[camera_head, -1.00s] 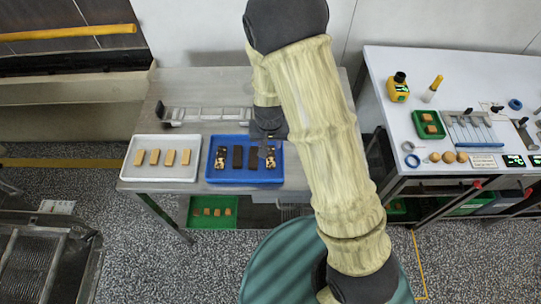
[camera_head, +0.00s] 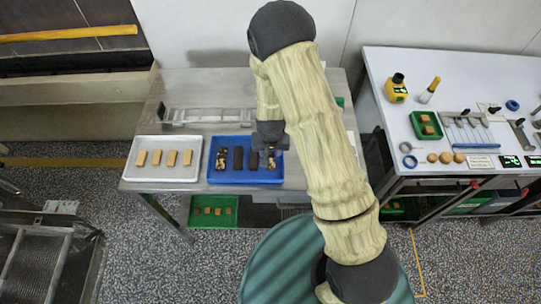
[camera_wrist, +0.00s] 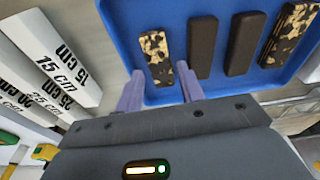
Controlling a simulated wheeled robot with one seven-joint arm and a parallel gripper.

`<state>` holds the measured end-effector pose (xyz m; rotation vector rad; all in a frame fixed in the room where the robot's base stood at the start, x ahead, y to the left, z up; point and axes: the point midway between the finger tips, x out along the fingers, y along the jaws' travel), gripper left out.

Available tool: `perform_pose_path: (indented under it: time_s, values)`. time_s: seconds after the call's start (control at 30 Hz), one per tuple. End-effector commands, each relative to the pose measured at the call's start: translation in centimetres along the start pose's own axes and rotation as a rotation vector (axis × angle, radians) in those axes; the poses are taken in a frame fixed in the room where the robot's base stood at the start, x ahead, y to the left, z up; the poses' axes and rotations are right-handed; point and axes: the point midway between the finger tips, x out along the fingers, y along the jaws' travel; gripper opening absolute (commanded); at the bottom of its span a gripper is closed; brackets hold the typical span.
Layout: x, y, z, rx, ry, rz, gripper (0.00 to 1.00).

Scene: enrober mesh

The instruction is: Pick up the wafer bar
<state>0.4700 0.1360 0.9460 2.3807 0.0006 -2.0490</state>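Plain tan bars (camera_head: 155,157) lie in a row in a white tray (camera_head: 140,173). A blue tray (camera_head: 245,178) beside it holds two dark coated bars (camera_head: 238,158) and two patchy tan-and-dark bars (camera_head: 221,158). The frames do not label which is the wafer bar. My gripper (camera_wrist: 160,75) is open at the right end of the blue tray. In the wrist view its fingers stand on either side of the near end of one patchy bar (camera_wrist: 157,52), apparently the rightmost in the head view. Contact cannot be told.
A metal rack (camera_head: 200,116) lies behind the trays. A white table (camera_head: 440,85) with tools stands at right. A green tray (camera_head: 205,219) is below.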

Motion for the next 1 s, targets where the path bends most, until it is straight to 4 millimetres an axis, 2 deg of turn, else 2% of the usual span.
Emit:
perform_pose_path:
  time_s: [0.3, 1.0]
  values:
    - [2.5, 0.0, 0.0, 0.000, 0.000, -0.001, 0.38]
    - [2.7, 0.0, 0.0, 0.000, 0.000, -0.001, 0.38]
